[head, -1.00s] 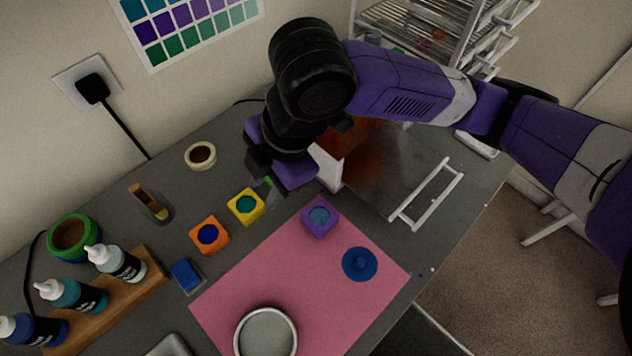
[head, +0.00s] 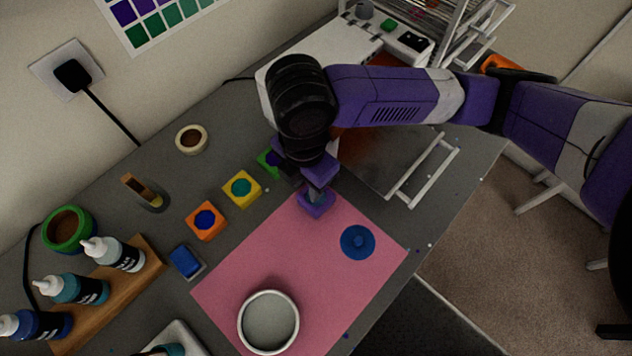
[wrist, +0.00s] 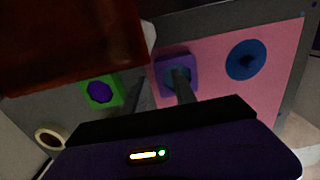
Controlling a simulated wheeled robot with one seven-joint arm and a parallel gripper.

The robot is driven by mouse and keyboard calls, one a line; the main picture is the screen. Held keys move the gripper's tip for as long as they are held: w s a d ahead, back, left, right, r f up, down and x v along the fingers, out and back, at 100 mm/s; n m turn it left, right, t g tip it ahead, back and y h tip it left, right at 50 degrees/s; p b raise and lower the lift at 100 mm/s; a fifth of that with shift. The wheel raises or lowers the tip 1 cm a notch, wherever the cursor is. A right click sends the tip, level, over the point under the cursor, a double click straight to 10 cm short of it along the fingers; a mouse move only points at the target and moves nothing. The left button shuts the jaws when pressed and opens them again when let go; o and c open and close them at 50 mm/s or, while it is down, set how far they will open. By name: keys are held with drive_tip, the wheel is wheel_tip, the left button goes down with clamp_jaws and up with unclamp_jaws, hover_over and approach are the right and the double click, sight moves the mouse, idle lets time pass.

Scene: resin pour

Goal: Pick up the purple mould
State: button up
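The purple mould (head: 314,208) sits at the top corner of the pink mat (head: 240,284), a square block with a blue-grey round middle. My gripper (head: 311,192) is right above it and hides part of it in the head view. In the wrist view the mould (wrist: 162,66) lies just past the fingertips. The two fingers (wrist: 161,84) stand apart with nothing between them; one is left of the mould, the other overlaps its middle in the picture. I cannot tell whether either finger touches it.
Green (head: 265,160), yellow (head: 242,198) and orange (head: 206,234) moulds line up to the left. A blue disc (head: 358,242) and a round white-rimmed dish (head: 268,320) are on the mat. A reddish-brown panel (wrist: 70,45) is close by in the wrist view. A white handle (head: 424,172) stands at right.

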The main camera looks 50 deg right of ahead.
drive_tip(key=shift+f, duration=0.3)
clamp_jaws()
drive_tip(key=shift+r, duration=0.1)
